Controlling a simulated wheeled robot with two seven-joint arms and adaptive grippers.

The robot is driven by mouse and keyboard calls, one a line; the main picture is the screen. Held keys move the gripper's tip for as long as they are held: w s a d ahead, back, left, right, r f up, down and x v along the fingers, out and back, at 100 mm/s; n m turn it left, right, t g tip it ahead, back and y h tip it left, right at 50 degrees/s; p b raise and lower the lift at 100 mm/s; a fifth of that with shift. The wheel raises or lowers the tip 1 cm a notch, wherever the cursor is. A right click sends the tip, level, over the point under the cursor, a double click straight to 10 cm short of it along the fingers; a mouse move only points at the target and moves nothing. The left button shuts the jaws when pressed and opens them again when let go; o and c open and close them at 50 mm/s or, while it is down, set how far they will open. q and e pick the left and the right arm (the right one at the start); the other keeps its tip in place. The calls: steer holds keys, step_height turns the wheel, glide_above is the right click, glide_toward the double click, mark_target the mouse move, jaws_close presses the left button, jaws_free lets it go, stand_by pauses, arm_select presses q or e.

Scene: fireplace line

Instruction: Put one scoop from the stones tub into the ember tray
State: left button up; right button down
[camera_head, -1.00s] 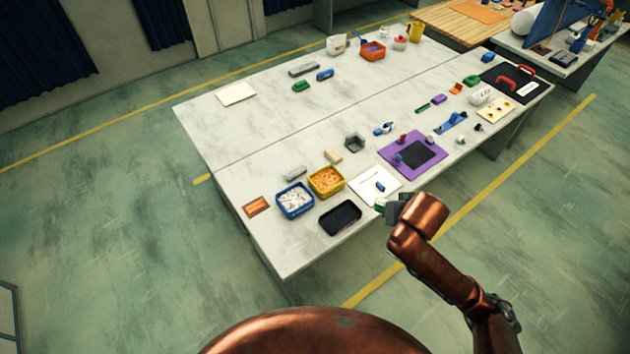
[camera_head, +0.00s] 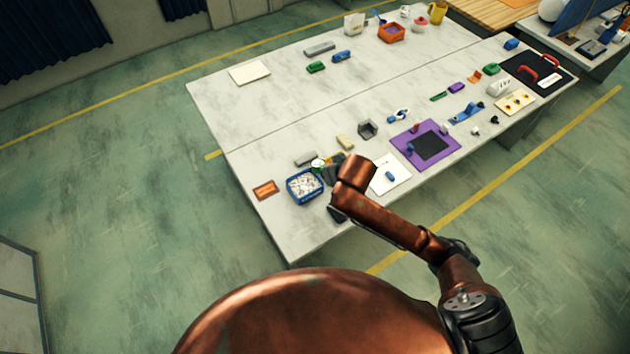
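The blue tub (camera_head: 307,202) with white stones stands at the near left of the table. My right gripper (camera_head: 331,171) is just right of it, above the table. A small green-rimmed, pale round thing, seemingly a scoop (camera_head: 318,163), sits at the gripper's tip by the tub's far right edge; the fingers look closed on it, though they are small and dark here. The black tray (camera_head: 336,215), seemingly the ember tray, is mostly hidden under my arm. My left gripper is out of view.
A copper-coloured plate (camera_head: 265,190) lies left of the blue tub. A grey block (camera_head: 305,159) lies behind it. A white sheet (camera_head: 394,176) and a purple mat (camera_head: 425,160) lie to the right. The table's left middle is clear.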

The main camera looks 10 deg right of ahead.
arm_select(q)
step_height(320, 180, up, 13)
steer(key=p, duration=1.1)
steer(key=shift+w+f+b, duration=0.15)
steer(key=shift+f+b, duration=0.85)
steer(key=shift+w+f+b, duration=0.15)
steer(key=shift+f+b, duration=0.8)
arm_select(e)
step_height(320, 180, down, 12)
steer(key=w+n+t+y, duration=0.2)
steer(key=n+t+y, duration=0.1)
steer(key=n+y, duration=0.1)
steer(key=shift+a+r+y, duration=0.15)
steer(key=shift+a+y, duration=0.15)
steer(key=c, duration=2.5)
jaws_free()
jaws_close()
